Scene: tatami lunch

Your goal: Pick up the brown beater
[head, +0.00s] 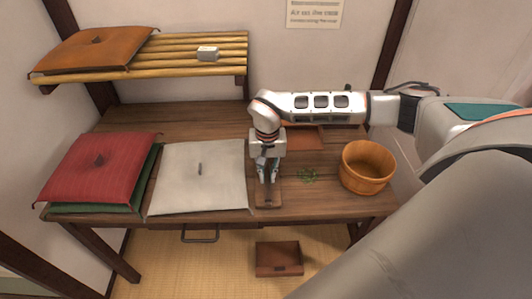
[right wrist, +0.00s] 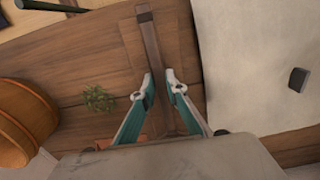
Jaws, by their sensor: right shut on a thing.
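The brown beater is a narrow bar with a dark band near one end, seen in the right wrist view (right wrist: 152,42). In the head view it lies at the table's front edge, mostly under my right gripper (head: 267,179), with its near end (head: 268,200) showing. In the right wrist view my gripper's fingers (right wrist: 161,78) close on the bar from both sides. I cannot tell whether the beater is clear of the table top. My left gripper is not in view.
A pale grey cushion (head: 200,190) lies left of the gripper, a red cushion (head: 95,168) beyond it. A wooden bucket (head: 367,168) and green sprigs (head: 308,176) are to the right. A slatted shelf (head: 185,48) is at upper left. A brown box (head: 278,258) sits on the floor.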

